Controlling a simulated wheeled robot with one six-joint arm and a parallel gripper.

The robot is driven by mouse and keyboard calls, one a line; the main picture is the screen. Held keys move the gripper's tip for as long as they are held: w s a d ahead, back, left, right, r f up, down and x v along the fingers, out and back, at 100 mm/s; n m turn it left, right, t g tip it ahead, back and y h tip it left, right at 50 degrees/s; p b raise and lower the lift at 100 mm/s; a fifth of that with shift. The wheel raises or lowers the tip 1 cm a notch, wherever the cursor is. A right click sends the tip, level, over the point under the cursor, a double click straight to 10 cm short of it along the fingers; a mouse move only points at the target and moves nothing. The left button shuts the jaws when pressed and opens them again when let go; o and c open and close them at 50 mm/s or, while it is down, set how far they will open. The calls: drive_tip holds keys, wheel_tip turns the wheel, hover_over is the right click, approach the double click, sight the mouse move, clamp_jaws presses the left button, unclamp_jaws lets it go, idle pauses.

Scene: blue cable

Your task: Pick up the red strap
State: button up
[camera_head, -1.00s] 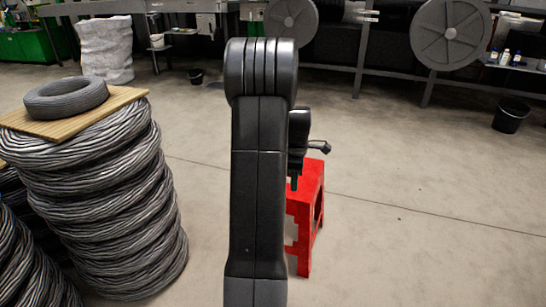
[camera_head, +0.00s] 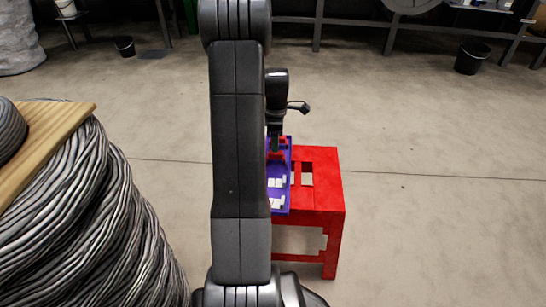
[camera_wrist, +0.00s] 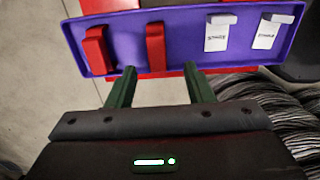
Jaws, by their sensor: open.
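Two red straps lie in the purple tray (camera_wrist: 187,40) in the wrist view. One red strap (camera_wrist: 98,50) is at the tray's left end, and the other red strap (camera_wrist: 156,46) is to its right. My gripper (camera_wrist: 163,80) is open, its two green fingers apart at the tray's near edge, with nothing between them. The right-hand red strap is ahead of the gap between the fingers. In the head view my arm hides part of the purple tray (camera_head: 287,207), and the gripper shows only in part.
Two white tagged pieces (camera_wrist: 220,32) (camera_wrist: 270,32) lie in the tray's right part. The tray rests on a red stool (camera_head: 325,195). A stack of grey cable coils (camera_head: 85,215) with a wooden board (camera_head: 50,140) stands at left.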

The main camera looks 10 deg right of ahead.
sight(276, 154)
wheel_tip(276, 154, down, 2)
drive_tip(key=shift+s+f, duration=0.1)
drive_tip(key=f+b, duration=0.2)
drive_tip(key=f, duration=0.1)
drive_tip(key=f+b, duration=0.1)
drive_tip(key=f, duration=0.1)
drive_tip(key=shift+w, duration=0.25)
drive_tip(key=c, duration=1)
